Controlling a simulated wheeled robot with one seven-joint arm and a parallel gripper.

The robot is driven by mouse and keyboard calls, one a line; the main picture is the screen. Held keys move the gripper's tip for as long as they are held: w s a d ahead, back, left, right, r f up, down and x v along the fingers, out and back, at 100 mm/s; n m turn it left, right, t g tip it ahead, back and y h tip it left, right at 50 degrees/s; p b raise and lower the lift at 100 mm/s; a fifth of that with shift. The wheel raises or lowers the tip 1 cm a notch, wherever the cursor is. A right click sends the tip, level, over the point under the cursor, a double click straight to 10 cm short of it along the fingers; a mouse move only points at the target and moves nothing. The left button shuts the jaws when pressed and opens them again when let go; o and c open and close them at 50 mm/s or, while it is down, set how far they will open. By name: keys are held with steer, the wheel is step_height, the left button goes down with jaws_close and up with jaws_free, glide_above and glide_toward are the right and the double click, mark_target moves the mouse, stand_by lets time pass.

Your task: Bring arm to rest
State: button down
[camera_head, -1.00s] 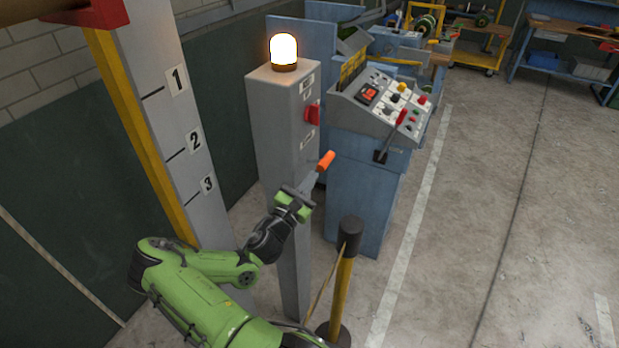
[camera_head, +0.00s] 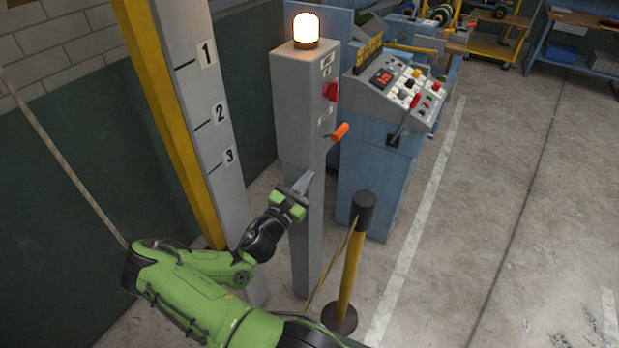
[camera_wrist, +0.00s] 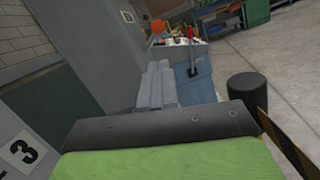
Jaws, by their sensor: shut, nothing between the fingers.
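My green arm reaches up from the bottom of the head view. My gripper (camera_head: 307,180) is shut and empty, with its grey fingers pointing up and right in front of the lower part of the grey pillar (camera_head: 303,110). The pillar's orange-handled lever (camera_head: 340,131) is above and to the right of the fingertips, apart from them. In the wrist view, the closed fingers (camera_wrist: 158,85) point away from the camera towards a blue console (camera_wrist: 196,80). I cannot tell whether the fingers touch the pillar.
A yellow-and-black post (camera_head: 351,265) with a strap stands right of my gripper. A numbered board (camera_head: 205,110) and yellow bar stand at left. The lit lamp (camera_head: 306,29) tops the pillar. The control console (camera_head: 398,95) is behind. Open floor (camera_head: 500,230) lies at right.

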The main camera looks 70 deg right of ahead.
stand_by(0.6)
steer(key=w+a+r+m+t+y, duration=0.1)
steer(key=w+a+m+y, duration=0.1)
steer(key=a+m+y, duration=0.75)
steer(key=w+a+r+m+t+y, duration=0.1)
steer(key=w+a+m+t+y, duration=0.15)
steer(key=a+m+y, duration=0.65)
steer(key=s+a+r+n+t, duration=0.1)
steer(key=s+a+r, duration=0.1)
steer(key=a+r, duration=0.2)
steer(key=s+a+r+n+t+y, duration=0.1)
steer(key=a+r, duration=0.3)
steer(key=a, duration=0.7)
steer(key=s+a+r+n+t, duration=0.3)
steer(key=a+r, duration=0.2)
steer(key=a, duration=0.2)
steer(key=shift+s+a+y, duration=0.2)
steer(key=shift+y, duration=0.15)
